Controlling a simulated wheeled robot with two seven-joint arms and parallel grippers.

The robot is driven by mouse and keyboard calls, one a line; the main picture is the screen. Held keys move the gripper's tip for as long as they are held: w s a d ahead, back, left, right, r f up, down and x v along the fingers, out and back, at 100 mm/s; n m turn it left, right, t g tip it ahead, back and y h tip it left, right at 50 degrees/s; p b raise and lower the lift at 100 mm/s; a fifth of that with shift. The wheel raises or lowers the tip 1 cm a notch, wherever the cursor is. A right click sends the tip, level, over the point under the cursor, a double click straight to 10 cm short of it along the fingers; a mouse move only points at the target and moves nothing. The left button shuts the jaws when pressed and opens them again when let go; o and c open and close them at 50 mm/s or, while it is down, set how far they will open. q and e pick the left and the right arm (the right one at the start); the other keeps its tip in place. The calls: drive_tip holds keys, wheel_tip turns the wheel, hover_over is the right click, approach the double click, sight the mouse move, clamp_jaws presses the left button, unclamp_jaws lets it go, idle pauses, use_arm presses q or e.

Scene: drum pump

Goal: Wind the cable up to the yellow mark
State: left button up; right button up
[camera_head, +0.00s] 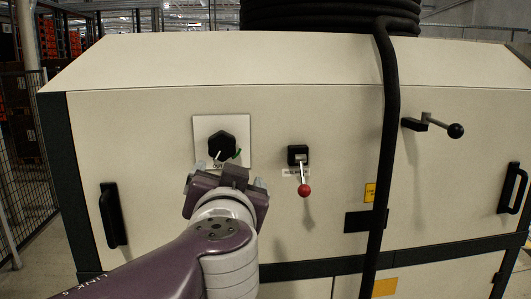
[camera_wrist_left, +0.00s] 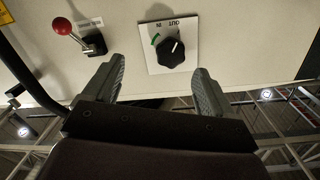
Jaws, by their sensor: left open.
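The black cable (camera_head: 390,100) comes off the drum (camera_head: 330,15) on top of the cream housing and hangs down its front past the lower edge of view. I see no yellow mark on the cable. A yellow label (camera_head: 370,192) sits on the housing just left of it. A black knob (camera_head: 221,145) on a white plate has a white pointer and a green arc; in the left wrist view the knob (camera_wrist_left: 171,55) points toward OUT, off the arc. My left gripper (camera_head: 229,167) is open and empty, just in front of the knob, fingers on either side. My right gripper is out of view.
A red-balled lever (camera_head: 304,189) points down, right of the knob. A crank handle (camera_head: 455,130) sticks out right of the cable. A black bracket (camera_head: 362,221) is beside the cable. Black grab handles (camera_head: 112,215) (camera_head: 512,188) flank the front. A wire fence (camera_head: 15,190) stands left.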

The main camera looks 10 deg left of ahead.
sight(222, 150)
use_arm(q)
drive_tip(key=w+a+p, duration=0.1)
drive_tip(key=w+p, duration=0.1)
drive_tip(key=w, duration=0.1)
drive_tip(key=w+a+r+n+p, duration=0.1)
drive_tip(key=w+p, duration=0.1)
drive_tip(key=w, duration=0.1)
drive_tip(key=w+a+n+y+p, duration=0.1)
drive_tip(key=w+p, duration=0.1)
drive_tip(key=w, duration=0.1)
drive_tip(key=shift+w+a+r+t, duration=0.25)
drive_tip(key=shift+w+r+t, duration=0.05)
drive_tip(key=shift+w+r, duration=0.05)
drive_tip(key=shift+w+a+p, duration=0.15)
drive_tip(key=shift+w+p, duration=0.1)
drive_tip(key=shift+p, duration=0.15)
drive_tip(key=shift+s, duration=0.25)
drive_tip(key=shift+w, duration=0.15)
drive_tip(key=shift+w+f, duration=0.1)
drive_tip(key=shift+w, duration=0.1)
drive_tip(key=c, duration=1.1)
drive_tip(key=shift+o, duration=0.2)
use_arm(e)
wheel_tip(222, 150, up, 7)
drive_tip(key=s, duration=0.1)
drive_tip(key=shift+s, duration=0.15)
